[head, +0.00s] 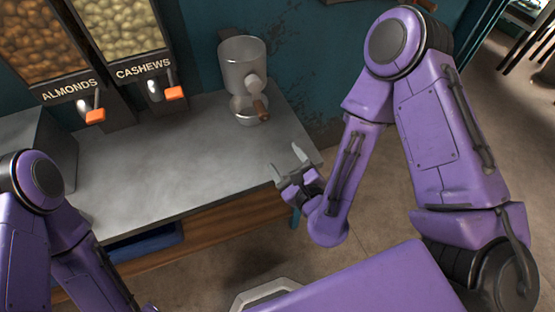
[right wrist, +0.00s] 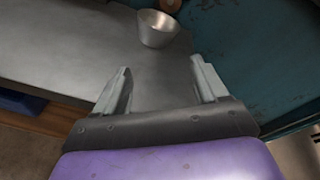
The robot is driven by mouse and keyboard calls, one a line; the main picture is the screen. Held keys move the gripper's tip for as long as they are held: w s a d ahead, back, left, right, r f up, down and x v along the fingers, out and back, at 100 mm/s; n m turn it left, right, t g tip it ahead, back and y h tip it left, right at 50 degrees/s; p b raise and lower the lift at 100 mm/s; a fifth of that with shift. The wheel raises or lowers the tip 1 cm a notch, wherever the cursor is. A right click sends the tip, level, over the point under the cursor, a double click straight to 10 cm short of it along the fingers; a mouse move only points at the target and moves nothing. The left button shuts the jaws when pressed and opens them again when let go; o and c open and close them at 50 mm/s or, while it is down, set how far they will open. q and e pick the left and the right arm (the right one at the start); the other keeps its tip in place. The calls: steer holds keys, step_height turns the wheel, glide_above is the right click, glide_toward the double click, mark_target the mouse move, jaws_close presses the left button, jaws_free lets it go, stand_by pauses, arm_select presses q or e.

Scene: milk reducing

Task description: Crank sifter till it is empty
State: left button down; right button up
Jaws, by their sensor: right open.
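The sifter (head: 242,68) is a metal cylinder at the back right of the grey counter, with a round hub and a crank with a brown handle (head: 261,110) on its front. A metal bowl (head: 243,108) stands below it, partly hidden by the crank. The bowl also shows in the right wrist view (right wrist: 157,29), with the brown handle end above it at the top edge. My right gripper (head: 287,161) is open and empty over the counter's right front corner, apart from the sifter and crank. My left gripper is out of view; only my left arm shows.
Dispensers of almonds (head: 42,40) and cashews (head: 124,28) with orange levers stand at the back left. The counter (head: 165,165) is bare in the middle. A teal wall (head: 195,30) rises behind the sifter. A blue item (head: 150,243) lies on a lower shelf.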

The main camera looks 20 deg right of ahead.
mark_target(265, 118)
steer(key=w+r+m, duration=0.1)
steer(key=w+m, duration=0.1)
steer(key=w+r+m+t, duration=0.1)
steer(key=w+r+m, duration=0.1)
steer(key=w, duration=0.1)
steer(key=w+a+r+m+t, duration=0.1)
steer(key=w+m, duration=0.1)
steer(key=w, duration=0.1)
steer(key=shift+w+a+r, duration=0.1)
steer(key=shift+w+r, duration=0.1)
steer(key=shift+w, duration=0.05)
steer(key=w, duration=0.4)
steer(key=shift+w+f, duration=0.2)
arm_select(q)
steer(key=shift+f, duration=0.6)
arm_select(e)
steer(key=shift+w+a, duration=0.1)
steer(key=shift+w, duration=0.6)
steer(key=c, duration=1.1)
steer(key=shift+c, duration=0.2)
